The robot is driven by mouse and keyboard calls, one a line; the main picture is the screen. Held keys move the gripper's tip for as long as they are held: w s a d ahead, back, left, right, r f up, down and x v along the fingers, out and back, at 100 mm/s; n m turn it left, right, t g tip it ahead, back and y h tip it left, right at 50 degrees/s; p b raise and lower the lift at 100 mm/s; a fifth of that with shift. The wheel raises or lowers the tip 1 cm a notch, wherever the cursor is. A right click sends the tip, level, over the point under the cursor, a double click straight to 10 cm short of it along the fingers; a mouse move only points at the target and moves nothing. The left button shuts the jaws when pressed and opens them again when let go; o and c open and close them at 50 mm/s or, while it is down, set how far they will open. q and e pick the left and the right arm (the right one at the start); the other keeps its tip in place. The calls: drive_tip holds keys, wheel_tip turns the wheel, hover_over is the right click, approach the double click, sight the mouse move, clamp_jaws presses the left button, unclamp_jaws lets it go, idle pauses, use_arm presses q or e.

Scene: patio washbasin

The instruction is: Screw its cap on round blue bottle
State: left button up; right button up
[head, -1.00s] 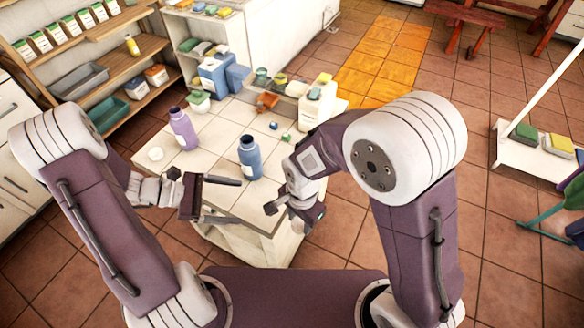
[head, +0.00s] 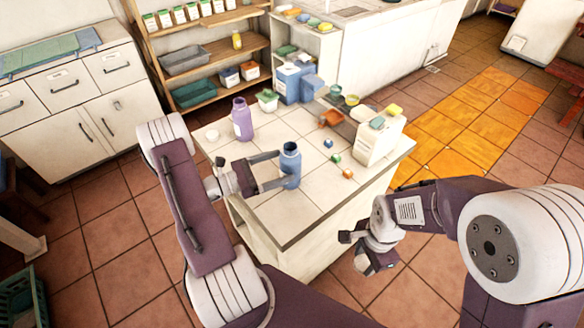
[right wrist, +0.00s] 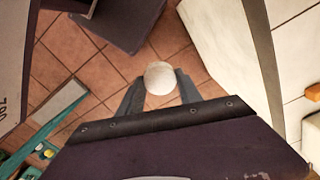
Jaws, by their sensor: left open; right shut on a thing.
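The round blue bottle (head: 290,167) stands upright on the tiled island top, its dark mouth uncapped. My left gripper (head: 282,169) is open, its two long fingers reaching the bottle from the left, one higher and one lower in the picture. I cannot tell whether they touch it. My right gripper (head: 354,250) is off the island's right front edge, away from the bottle. In the right wrist view it is shut on a pale round cap-like thing (right wrist: 159,77), held between the fingertips above the floor. I cannot make this thing out in the head view.
A purple bottle (head: 242,119) and a flat white round thing (head: 212,135) stand left of the blue bottle. Small blue (head: 328,143), green (head: 336,158) and orange (head: 347,174) pieces lie to its right. A cream container (head: 377,143) stands at the island's right edge.

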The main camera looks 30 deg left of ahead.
sight(298, 160)
use_arm(q)
drive_tip(key=shift+x, duration=0.9)
drive_tip(key=shift+d, duration=0.1)
use_arm(e)
drive_tip(key=shift+r, duration=0.1)
use_arm(q)
drive_tip(key=x, duration=0.5)
drive_tip(key=shift+w+p, duration=0.15)
drive_tip(key=shift+p, duration=0.15)
use_arm(e)
drive_tip(key=shift+r, duration=0.25)
